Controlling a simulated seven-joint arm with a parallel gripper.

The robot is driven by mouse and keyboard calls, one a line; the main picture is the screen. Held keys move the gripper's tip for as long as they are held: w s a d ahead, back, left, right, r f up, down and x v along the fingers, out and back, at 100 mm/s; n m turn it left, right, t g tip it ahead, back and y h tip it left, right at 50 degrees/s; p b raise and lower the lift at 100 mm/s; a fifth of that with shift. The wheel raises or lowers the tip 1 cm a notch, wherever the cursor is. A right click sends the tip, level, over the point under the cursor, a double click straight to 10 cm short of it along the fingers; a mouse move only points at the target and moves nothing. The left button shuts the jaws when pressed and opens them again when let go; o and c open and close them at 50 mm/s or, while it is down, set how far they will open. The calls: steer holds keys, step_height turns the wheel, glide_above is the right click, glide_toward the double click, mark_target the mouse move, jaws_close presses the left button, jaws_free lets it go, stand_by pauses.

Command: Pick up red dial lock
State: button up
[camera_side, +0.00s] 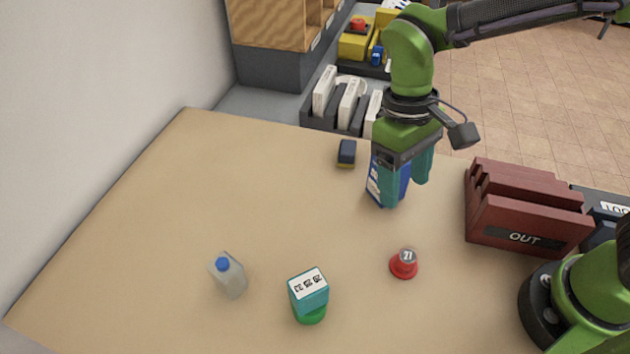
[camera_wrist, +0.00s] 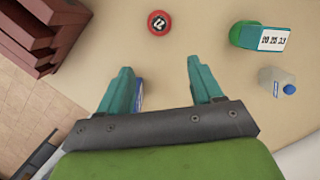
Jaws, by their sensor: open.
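The red dial lock (camera_side: 404,263) is a small round red piece with a white number on its dark top. It stands on the tan table (camera_side: 200,190), in front of my gripper in the side view. It also shows at the top middle of the wrist view (camera_wrist: 158,22), beyond the fingertips. My gripper (camera_side: 405,190) has teal fingers, and they are open and apart from the lock. In the wrist view the gripper (camera_wrist: 164,82) has nothing held between its fingers. A blue and white box (camera_side: 374,188) stands close by the fingers, partly hidden by them.
A dark red OUT tray (camera_side: 525,215) stands to the right.

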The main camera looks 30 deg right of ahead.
steer(key=g, duration=0.1)
glide_toward(408, 256)
steer(key=x, duration=0.5)
steer(key=shift+w+f, duration=0.1)
steer(key=shift+w, duration=0.1)
steer(key=x, duration=0.5)
steer(key=shift+s, duration=0.25)
